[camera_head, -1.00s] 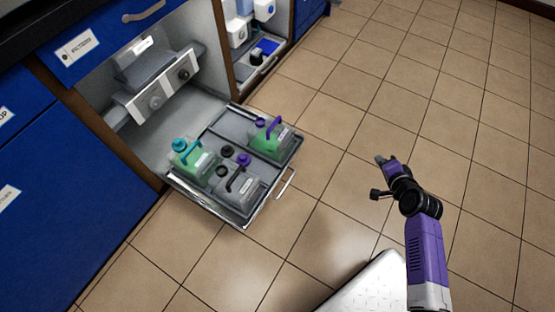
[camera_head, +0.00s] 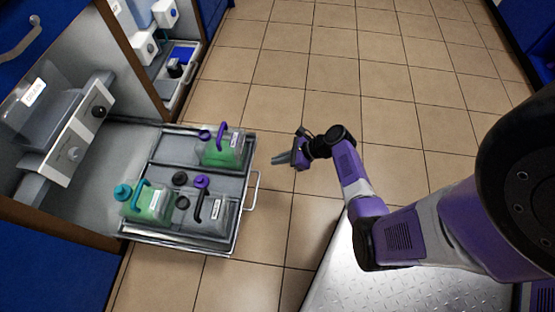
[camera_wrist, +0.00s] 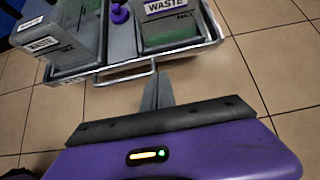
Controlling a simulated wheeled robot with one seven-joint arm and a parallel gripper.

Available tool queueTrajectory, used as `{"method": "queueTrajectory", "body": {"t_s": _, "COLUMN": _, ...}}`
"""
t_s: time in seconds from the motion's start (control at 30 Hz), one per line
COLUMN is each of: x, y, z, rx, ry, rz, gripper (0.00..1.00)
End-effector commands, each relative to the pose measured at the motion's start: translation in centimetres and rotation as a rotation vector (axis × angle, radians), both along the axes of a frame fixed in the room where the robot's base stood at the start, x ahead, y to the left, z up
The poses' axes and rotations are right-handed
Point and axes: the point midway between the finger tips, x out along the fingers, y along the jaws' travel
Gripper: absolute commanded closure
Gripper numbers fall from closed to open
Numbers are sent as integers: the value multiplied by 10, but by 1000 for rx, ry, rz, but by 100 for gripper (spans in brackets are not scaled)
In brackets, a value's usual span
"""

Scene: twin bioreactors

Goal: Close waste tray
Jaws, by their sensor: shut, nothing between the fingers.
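The waste tray (camera_head: 178,240) is pulled out from the cabinet on the left in the head view. It carries several bottles with green or clear contents and teal or purple caps. Its silver handle (camera_head: 253,194) stands out on the right-hand front edge. My gripper (camera_head: 279,159) is shut and empty, to the right of the tray and a little apart from it. In the wrist view the gripper fingers (camera_wrist: 157,92) point at the tray handle (camera_wrist: 128,75), and two bottles show on the tray, one labelled WASTE (camera_wrist: 172,25). Whether the fingertips touch the handle is unclear.
A control unit with a knob (camera_head: 75,145) sits inside the cabinet behind the tray. A second open bay with a small tray (camera_head: 178,85) lies beyond a brown partition (camera_head: 132,65). The tiled floor (camera_head: 350,90) is clear to the right.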

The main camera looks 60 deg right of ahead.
Motion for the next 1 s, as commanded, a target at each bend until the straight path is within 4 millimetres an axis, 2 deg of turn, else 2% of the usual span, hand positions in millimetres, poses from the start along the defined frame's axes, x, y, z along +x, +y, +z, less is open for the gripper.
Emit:
{"method": "queueTrajectory", "body": {"t_s": 0.03, "x": 8, "y": 4, "z": -14, "rx": 1, "ry": 0, "rz": 4, "gripper": 100}}
{"method": "queueTrajectory", "body": {"t_s": 0.33, "x": 48, "y": 18, "z": -52, "rx": -2, "ry": 0, "rz": 4, "gripper": 100}}
{"method": "queueTrajectory", "body": {"t_s": 0.6, "x": 78, "y": 29, "z": -46, "rx": -4, "ry": 0, "rz": 3, "gripper": 100}}
{"method": "queueTrajectory", "body": {"t_s": 1.0, "x": 83, "y": 30, "z": -44, "rx": -3, "ry": 1, "rz": 2, "gripper": 100}}
